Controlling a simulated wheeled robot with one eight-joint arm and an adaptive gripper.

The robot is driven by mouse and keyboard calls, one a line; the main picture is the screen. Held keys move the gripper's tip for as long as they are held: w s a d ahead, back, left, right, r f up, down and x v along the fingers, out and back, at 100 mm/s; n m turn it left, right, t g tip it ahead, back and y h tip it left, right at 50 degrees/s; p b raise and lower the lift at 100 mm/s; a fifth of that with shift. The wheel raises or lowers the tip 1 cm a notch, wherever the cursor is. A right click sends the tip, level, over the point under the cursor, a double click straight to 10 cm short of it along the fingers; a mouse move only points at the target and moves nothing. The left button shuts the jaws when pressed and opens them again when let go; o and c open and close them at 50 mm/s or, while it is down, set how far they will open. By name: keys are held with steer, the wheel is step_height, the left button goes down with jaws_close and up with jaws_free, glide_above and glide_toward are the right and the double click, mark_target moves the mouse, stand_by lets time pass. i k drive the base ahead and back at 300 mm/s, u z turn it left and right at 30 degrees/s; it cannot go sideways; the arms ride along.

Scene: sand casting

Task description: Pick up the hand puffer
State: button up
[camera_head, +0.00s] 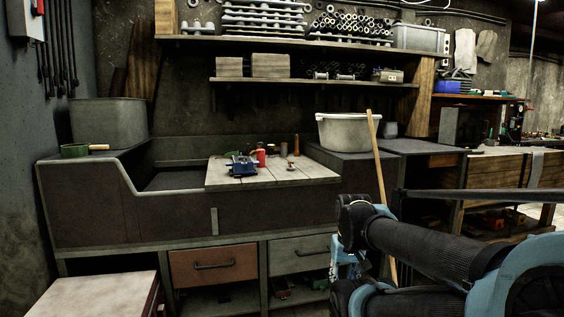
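Several small items stand on the pale wooden board (225,180) over the workbench. They include a red cylinder (260,158), a dark blue tool-like piece (240,168) and small brown upright pieces (296,146). The hand puffer may be among them, but at this size I cannot tell which it is. My arm is folded at the lower right, in front of the bench. My gripper seems to be the light blue and dark part (343,260) at its left end, well below and to the right of the board. Its fingers cannot be made out.
A sunken bin (180,182) lies left of the board. A white tub (350,133) stands to its right, with a long wooden pole (378,165) leaning beside it. Loaded shelves (310,80) hang above. A pale-topped cabinet (95,298) stands at the front left.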

mark_target(260, 153)
steer(key=z, duration=0.05)
steer(key=i, duration=0.95)
